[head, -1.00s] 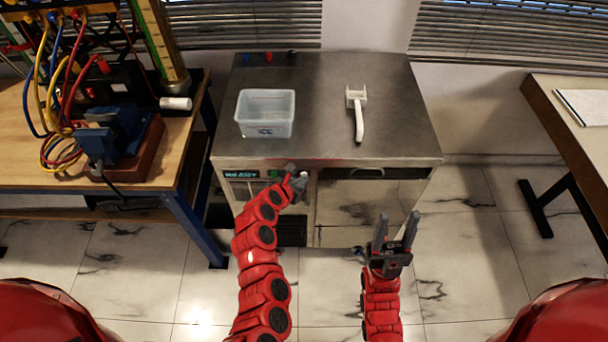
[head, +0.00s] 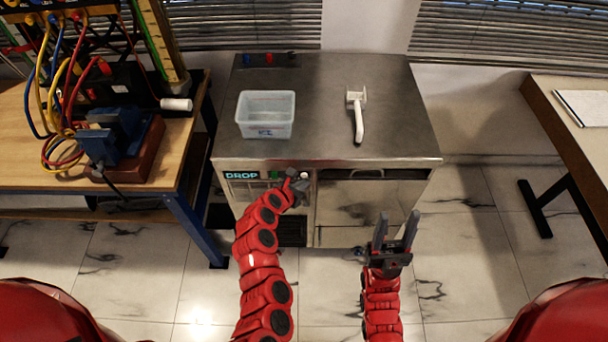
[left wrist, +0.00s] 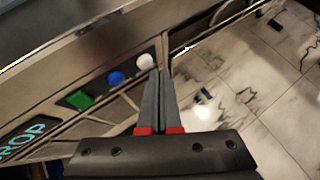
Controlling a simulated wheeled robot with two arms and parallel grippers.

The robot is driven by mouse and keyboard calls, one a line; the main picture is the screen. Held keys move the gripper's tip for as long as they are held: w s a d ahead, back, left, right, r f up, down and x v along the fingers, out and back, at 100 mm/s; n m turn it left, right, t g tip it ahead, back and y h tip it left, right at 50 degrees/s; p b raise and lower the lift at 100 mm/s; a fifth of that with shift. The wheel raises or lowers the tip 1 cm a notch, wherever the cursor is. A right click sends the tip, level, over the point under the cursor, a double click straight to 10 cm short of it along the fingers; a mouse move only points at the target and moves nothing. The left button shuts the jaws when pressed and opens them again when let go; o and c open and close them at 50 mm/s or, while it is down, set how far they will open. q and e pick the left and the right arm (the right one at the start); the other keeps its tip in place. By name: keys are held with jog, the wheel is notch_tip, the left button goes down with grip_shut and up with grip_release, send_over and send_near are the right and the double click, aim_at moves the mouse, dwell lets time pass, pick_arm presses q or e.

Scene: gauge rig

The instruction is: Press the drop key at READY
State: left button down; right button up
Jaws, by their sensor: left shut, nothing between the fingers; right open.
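The steel ice machine (head: 375,157) has a small lit display (head: 242,175) on its front that reads DROP. The left wrist view shows part of this display (left wrist: 22,140) and a row of keys: green (left wrist: 80,99), blue (left wrist: 116,77) and white (left wrist: 146,61). My left gripper (head: 300,181) is shut and empty at the front panel, its fingertips (left wrist: 160,72) just beside the white key. I cannot tell whether they touch it. The blue key is hidden in the head view. My right gripper (head: 396,222) is open and empty in front of the machine.
A clear bin (head: 265,130) and a white scoop (head: 358,118) rest on the machine's top. A workbench (head: 152,170) with cables and a blue vise (head: 110,135) stands left. A table (head: 560,110) with papers stands right. The floor between is clear.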

pick_arm(q)
jog(key=shift+s, duration=0.2)
jog(key=shift+s, duration=0.1)
jog(key=s+p, duration=0.1)
jog(key=s, duration=0.3)
jog(key=shift+s+p, duration=0.3)
jog(key=shift+s, duration=0.1)
dwell(0.7)
